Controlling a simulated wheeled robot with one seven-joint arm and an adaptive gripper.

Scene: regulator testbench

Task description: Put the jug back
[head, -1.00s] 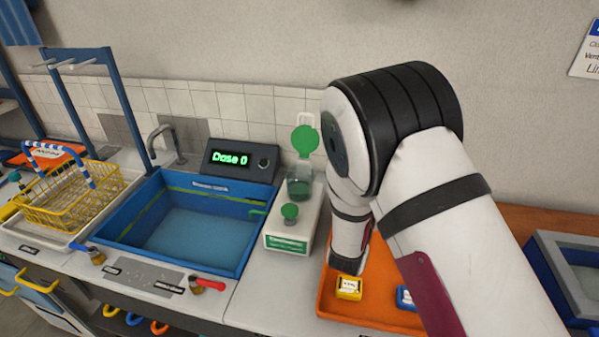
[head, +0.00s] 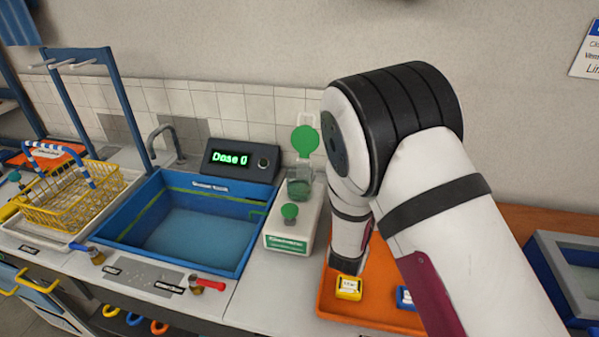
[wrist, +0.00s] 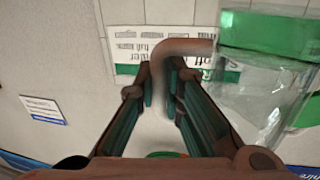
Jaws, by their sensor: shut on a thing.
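In the wrist view, a clear jug (wrist: 265,95) with green on it fills the upper right, partly out of frame. Its brownish curved handle (wrist: 185,48) runs down between the fingers of my gripper (wrist: 165,85), which is shut on it. The jug's body lies to the right of the fingers. In the head view my arm hides the gripper. A clear vessel (head: 300,187) with green in it shows there at the white dispenser, just left of my arm. I cannot tell whether it is the same jug.
The white dispenser (head: 288,242) stands between the blue basin (head: 185,268) and the orange tray (head: 370,320). A yellow box (head: 349,287) and a blue box (head: 404,297) are on the tray, close to my wrist. A yellow basket (head: 65,200) is at the left.

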